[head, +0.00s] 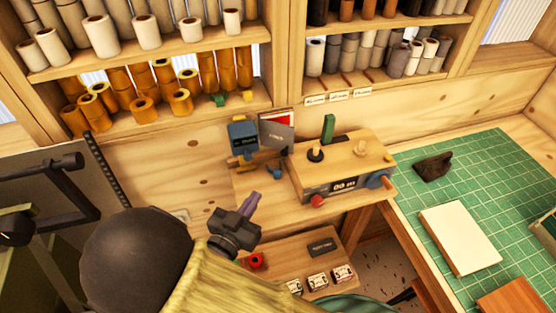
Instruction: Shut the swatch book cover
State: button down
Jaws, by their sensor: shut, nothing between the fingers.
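What looks like the swatch book (277,131) stands upright on the wooden bench against the back wall. A grey panel with small lettering covers its lower part, and a red area with a white edge shows above it. I cannot tell clearly how far its cover stands open. My gripper (251,201), dark with purplish fingers, is shut and empty. It is in front of and below the book, clearly apart from it, with its fingers pointing up. My arm hides part of the bench front.
A blue box (242,135) stands just left of the book. A wooden machine (345,165) with knobs and a display stands to its right. A green cutting mat (487,180) holds a pale block (460,238) and a dark object (433,166). A lower shelf (290,252) holds small items.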

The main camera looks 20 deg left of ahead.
aim_at(282, 154)
jog(key=shift+w, duration=0.15)
jog(key=w+p, duration=0.2)
jog(key=w, duration=0.2)
jog(key=w+d+p, duration=0.1)
jog(key=w+p, duration=0.1)
jog(key=w, duration=0.2)
jog(key=w+d+p, duration=0.1)
jog(key=w+p, duration=0.1)
jog(key=w, duration=0.3)
jog(key=shift+d, duration=0.25)
jog(key=shift+w+f, duration=0.1)
jog(key=shift+w, duration=0.2)
